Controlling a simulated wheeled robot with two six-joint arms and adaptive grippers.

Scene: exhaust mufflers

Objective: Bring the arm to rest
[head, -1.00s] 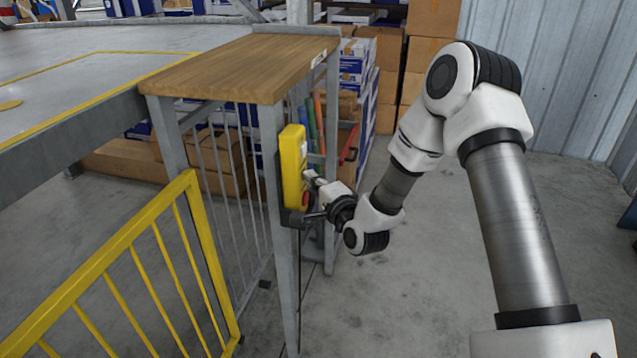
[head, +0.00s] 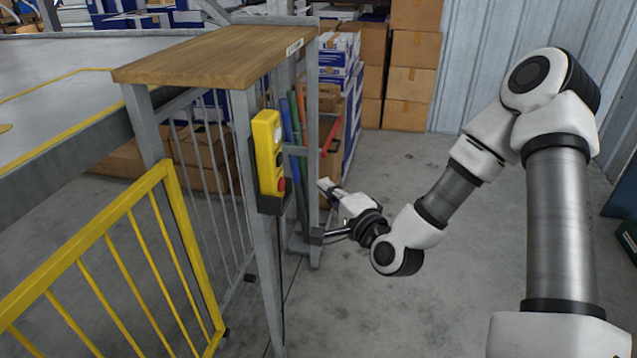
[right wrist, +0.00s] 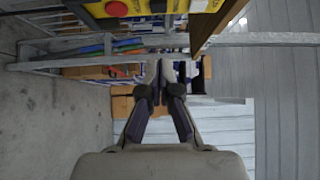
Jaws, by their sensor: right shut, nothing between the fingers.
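My right gripper (head: 324,186) is shut and empty in the head view, to the right of the yellow control box (head: 267,155) and apart from it. The box is fixed to a grey post of the wood-topped stand and has a red button (head: 281,184) low on its side. In the right wrist view, my gripper's fingertips (right wrist: 161,68) are together with nothing between them. The yellow box (right wrist: 135,8) and its red button (right wrist: 116,9) show at the top edge there. My left gripper is not in view.
The stand's wooden top (head: 220,55) and a yellow gate (head: 110,255) are on the left. Colored tubes (head: 296,130) stand behind the box. Stacked cartons (head: 412,70) are at the back by a corrugated wall (head: 475,60). The floor on the right is largely clear.

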